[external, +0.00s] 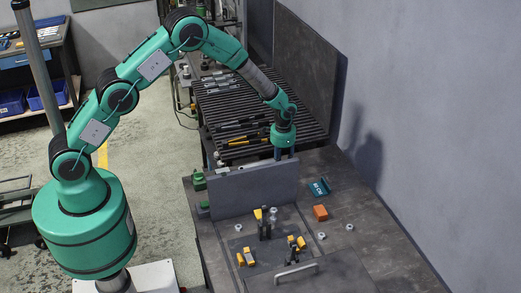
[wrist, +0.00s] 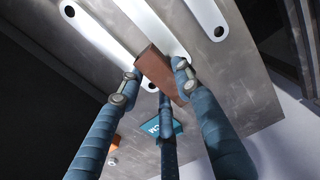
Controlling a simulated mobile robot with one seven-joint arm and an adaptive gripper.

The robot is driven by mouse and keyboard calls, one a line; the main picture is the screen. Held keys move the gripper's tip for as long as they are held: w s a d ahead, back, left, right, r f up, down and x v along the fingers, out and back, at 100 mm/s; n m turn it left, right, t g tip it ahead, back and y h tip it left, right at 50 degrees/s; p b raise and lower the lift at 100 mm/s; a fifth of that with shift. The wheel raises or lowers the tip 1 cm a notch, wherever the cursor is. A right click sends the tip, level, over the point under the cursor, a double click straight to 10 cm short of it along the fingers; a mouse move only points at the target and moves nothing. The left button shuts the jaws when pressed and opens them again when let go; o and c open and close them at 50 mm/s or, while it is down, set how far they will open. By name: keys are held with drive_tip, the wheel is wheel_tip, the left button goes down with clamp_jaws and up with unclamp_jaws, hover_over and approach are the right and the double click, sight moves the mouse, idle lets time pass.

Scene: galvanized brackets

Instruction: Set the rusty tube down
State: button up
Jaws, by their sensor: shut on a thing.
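The rusty tube (wrist: 158,72) is a short, brown, square-edged piece in the wrist view. My gripper (wrist: 156,76), with blue ribbed fingers, is shut on it, with fingers on both sides. Flat galvanized brackets with round holes (wrist: 207,16) lie on the grey metal surface around and beyond the tube. I cannot tell whether the tube touches the surface or a bracket. In the external view my gripper (external: 284,153) points down behind the upright grey plate (external: 252,188), over the bench; the tube is hidden there.
Right of the plate are a teal labelled piece (external: 318,188), an orange block (external: 320,212) and loose nuts (external: 350,227). Yellow-tipped clamps (external: 264,228) and a handle (external: 297,271) stand in front. A slatted rack (external: 225,103) with parts lies behind; a wall rises at right.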

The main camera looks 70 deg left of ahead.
hover_over(306, 170)
drive_tip(key=shift+d+f, duration=0.1)
drive_tip(key=shift+f, duration=0.45)
drive_tip(key=shift+s, duration=0.1)
drive_tip(key=shift+f, duration=1.75)
drive_tip(key=shift+f, duration=0.15)
drive_tip(key=o, duration=1.2)
wheel_tip(306, 170, up, 12)
drive_tip(key=shift+r, duration=0.2)
